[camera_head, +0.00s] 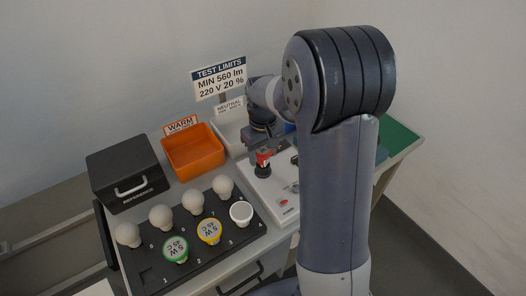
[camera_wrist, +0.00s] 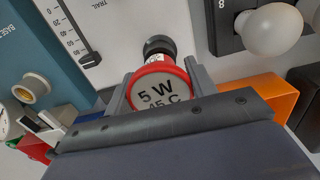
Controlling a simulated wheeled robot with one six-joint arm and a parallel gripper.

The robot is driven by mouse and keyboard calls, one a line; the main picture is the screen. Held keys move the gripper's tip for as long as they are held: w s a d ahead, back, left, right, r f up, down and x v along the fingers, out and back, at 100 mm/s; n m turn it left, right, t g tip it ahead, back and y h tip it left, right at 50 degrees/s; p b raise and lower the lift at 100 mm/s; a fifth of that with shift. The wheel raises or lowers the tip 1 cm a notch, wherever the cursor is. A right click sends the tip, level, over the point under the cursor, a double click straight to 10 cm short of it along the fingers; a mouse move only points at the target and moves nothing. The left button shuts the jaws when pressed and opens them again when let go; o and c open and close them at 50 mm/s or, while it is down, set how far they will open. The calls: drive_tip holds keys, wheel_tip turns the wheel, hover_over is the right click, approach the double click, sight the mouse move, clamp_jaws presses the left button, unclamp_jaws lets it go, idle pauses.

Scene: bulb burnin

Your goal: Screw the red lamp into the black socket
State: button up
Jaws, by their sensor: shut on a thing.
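The red lamp (camera_head: 263,158) is in my gripper (camera_head: 262,152), above the white test panel. In the wrist view the red-rimmed lamp (camera_wrist: 159,88), its face marked "5 W", sits between the two fingers of my gripper (camera_wrist: 157,88), which are shut on its sides. The black socket (camera_head: 262,172) is directly below the lamp in the head view. In the wrist view the socket (camera_wrist: 160,45) shows just beyond the lamp, lined up with its narrow end. The lamp's base seems to meet the socket; how deep it sits cannot be told.
A black rack (camera_head: 196,250) holds several white bulbs plus green-ringed, yellow-ringed and white-rimmed lamps. The orange WARM bin (camera_head: 193,158), white NEUTRAL bin (camera_head: 230,131) and black box (camera_head: 124,170) stand behind. The white panel (camera_head: 286,178) has bare room around the socket.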

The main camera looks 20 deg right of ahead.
drive_tip(key=o, duration=1.1)
drive_tip(key=shift+c, duration=0.2)
drive_tip(key=shift+r, duration=0.1)
